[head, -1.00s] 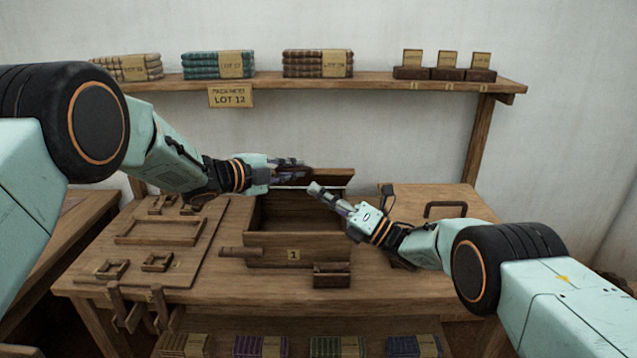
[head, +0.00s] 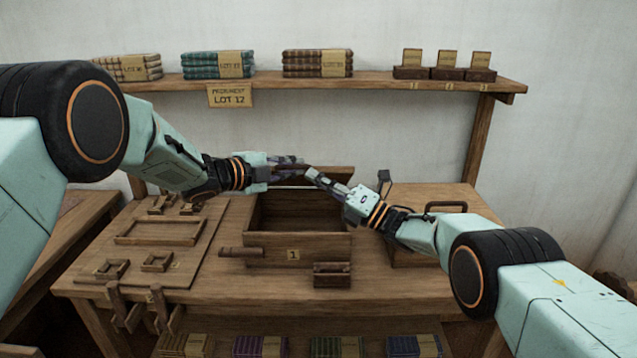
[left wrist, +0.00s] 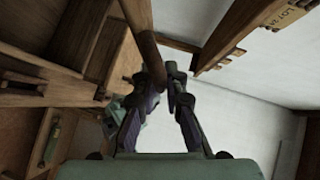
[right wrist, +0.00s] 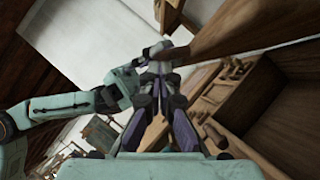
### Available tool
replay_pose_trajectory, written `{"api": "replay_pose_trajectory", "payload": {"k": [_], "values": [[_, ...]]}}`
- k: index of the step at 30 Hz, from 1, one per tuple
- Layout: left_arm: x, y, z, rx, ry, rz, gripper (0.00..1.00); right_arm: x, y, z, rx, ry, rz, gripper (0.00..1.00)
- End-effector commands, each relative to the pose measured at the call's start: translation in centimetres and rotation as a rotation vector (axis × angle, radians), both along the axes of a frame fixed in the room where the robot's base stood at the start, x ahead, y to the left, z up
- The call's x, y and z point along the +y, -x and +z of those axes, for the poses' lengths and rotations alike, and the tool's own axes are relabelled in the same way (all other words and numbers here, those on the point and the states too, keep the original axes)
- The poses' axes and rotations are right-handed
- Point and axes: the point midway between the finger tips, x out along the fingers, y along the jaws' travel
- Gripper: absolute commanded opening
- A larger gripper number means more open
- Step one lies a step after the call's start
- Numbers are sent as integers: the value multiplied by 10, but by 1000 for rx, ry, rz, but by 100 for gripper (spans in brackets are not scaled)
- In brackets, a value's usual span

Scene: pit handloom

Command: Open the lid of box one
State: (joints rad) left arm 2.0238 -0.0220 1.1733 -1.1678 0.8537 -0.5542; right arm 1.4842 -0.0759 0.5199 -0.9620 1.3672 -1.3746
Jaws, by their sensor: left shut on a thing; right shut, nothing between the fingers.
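Box one (head: 265,251), a wooden box marked 1, stands on the table with its inside showing. Its lid (head: 335,178) stands raised at the back of the box. My left gripper (head: 302,166) is at the lid's upper left edge. In the left wrist view its fingers (left wrist: 168,75) are shut on a brown wooden edge (left wrist: 143,35), which looks like the lid's. My right gripper (head: 311,173) is shut and empty, its tips close to the left gripper and lid. In the right wrist view its closed tips (right wrist: 160,55) are beside a wooden edge (right wrist: 225,28); contact is unclear.
A wooden board with frames (head: 205,250) lies to the left. A handled wooden box (head: 468,200) stands right, partly behind my right arm. A shelf (head: 380,84) with cloth stacks runs above.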

Motion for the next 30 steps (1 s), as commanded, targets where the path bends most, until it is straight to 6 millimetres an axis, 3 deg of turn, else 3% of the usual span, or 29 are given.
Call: {"api": "replay_pose_trajectory", "payload": {"k": [1,8,9,17,30], "values": [[-1,2,-3,6,-2,-6,0,-1,-5,10,4,-3,-8,0],[-2,4,-8,13,-5,-11,0,-2,-7,13,6,-6,-13,0],[-3,5,-8,14,-5,-11,12,-2,-7,14,5,-6,-13,0],[-2,5,-10,16,-7,-9,34,-2,-7,15,1,-8,-12,0],[6,9,-6,15,-6,-5,35,-2,-6,14,1,-7,-9,0]]}}
